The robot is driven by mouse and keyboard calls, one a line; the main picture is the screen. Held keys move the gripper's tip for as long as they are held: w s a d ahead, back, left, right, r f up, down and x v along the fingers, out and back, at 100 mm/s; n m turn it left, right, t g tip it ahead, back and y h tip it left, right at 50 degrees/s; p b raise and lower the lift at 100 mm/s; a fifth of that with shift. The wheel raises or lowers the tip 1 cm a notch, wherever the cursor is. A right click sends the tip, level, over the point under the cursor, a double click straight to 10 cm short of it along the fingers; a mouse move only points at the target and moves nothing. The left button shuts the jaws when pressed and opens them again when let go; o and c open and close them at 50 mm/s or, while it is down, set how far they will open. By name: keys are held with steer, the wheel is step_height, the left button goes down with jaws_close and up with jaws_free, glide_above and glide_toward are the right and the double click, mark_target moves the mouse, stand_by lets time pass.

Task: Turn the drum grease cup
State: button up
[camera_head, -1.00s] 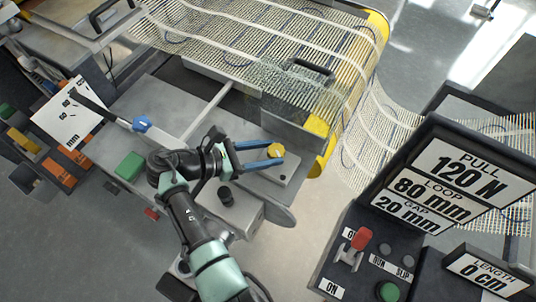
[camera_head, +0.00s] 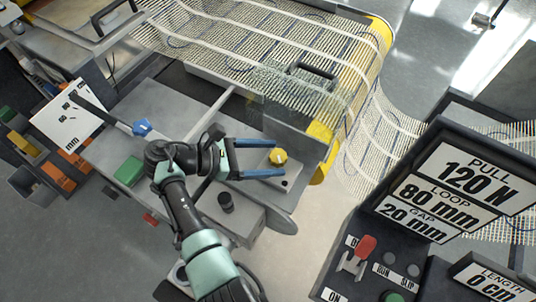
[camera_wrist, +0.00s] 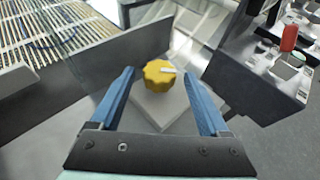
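The grease cup is a yellow knob with a fluted rim and a pale mark on top. In the head view the grease cup (camera_head: 278,157) sits on a grey metal block beside the drum end. In the wrist view the grease cup (camera_wrist: 159,74) stands upright just beyond the fingertips, centred between them. My gripper (camera_head: 278,158) is open, its two blue fingers spread to either side of the knob. In the wrist view my gripper (camera_wrist: 163,92) shows a clear gap between each finger and the cup.
The yellow-edged drum (camera_head: 380,35) carries pale mesh above the cup. A clear guard with a black handle (camera_head: 312,72) stands close behind. A control panel with a red lever (camera_head: 367,246) stands at right.

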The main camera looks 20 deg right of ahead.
steer(key=v, duration=1.3)
stand_by(0.4)
steer(key=w+r+m+t+y, duration=0.7)
steer(key=w+r+t, duration=0.3)
steer(key=w+r, duration=0.3)
step_height(320, 180, up, 17)
steer(key=w+m+t+y, duration=0.2)
steer(key=m+t, duration=0.2)
steer(key=t, duration=0.3)
steer(key=s+a+r+m+t+y+p, duration=0.1)
steer(key=s+r+m+t+y, duration=0.3)
steer(key=s+r+t, duration=0.8)
steer(key=s+r+m, duration=0.1)
steer(key=s+r, duration=0.9)
steer(key=r, duration=0.3)
steer(key=shift+r+m, duration=0.3)
